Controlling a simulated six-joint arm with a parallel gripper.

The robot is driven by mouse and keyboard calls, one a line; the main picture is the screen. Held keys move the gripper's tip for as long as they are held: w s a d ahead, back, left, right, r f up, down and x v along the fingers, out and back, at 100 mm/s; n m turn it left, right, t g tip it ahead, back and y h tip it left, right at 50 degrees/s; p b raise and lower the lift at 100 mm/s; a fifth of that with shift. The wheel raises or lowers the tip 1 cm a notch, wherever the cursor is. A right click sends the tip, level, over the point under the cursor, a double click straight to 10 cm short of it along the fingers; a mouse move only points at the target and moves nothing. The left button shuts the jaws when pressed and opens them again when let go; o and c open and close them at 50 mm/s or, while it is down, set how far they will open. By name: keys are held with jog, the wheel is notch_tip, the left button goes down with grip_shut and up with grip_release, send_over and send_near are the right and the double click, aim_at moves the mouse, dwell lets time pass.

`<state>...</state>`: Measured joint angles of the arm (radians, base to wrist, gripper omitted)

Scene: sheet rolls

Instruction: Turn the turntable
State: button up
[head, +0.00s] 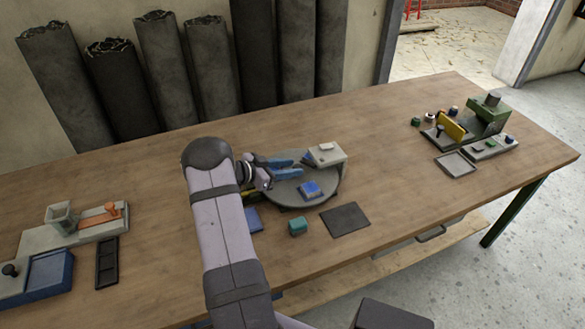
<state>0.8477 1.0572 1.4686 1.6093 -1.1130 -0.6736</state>
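The turntable (284,196) is a round grey disc on the wooden table, right of my forearm. A blue block (311,190) sits on its near part. A light grey box (328,155) stands at its far right edge, with a small blue piece beside it. My gripper (297,167) has blue fingers that reach in from the left, over or on the far left part of the disc. The fingers look apart, with nothing clearly between them. I cannot tell whether they touch the disc. My arm hides part of the disc's left side.
A teal cube (298,227) and a dark mat (345,219) lie in front of the turntable. A blue item (254,217) is partly behind my arm. A green machine (487,114) stands at right, a grey fixture (75,232) at left.

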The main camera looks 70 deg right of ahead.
jog(key=b+v, duration=0.1)
jog(key=v, duration=0.4)
jog(key=shift+w+a+r, duration=0.2)
jog(key=shift+a, duration=0.1)
